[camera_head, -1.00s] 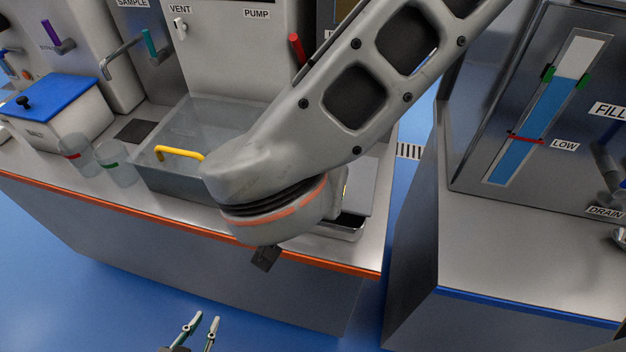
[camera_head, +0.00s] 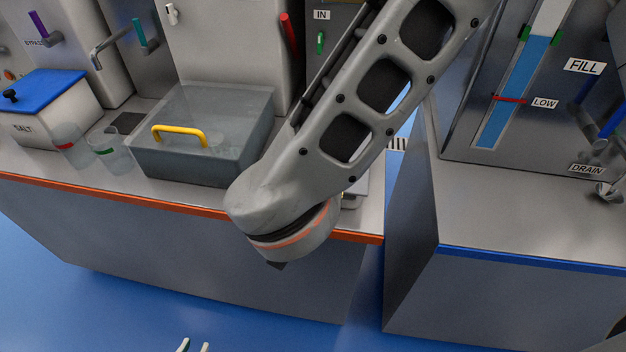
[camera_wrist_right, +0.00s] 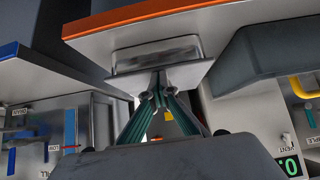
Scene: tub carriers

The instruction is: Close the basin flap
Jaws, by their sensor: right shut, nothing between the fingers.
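The basin (camera_head: 195,160) is a grey see-through box on the orange-edged counter. A yellow handle (camera_head: 180,135) sits across its top toward the front left. The clear flap is hard to tell from the walls, so I cannot tell its exact angle. The handle also shows at the right edge of the right wrist view (camera_wrist_right: 305,88). My right gripper (camera_wrist_right: 160,95) is shut and empty, in front of a metal tray; contact is unclear. In the head view my right arm hides it.
Two clear cups (camera_head: 110,150) and a blue-lidded salt box (camera_head: 45,105) stand left of the basin. The metal tray (camera_wrist_right: 160,57) is right of the basin, mostly behind my right arm in the head view. A blue-edged counter (camera_head: 520,220) stands right, across a gap.

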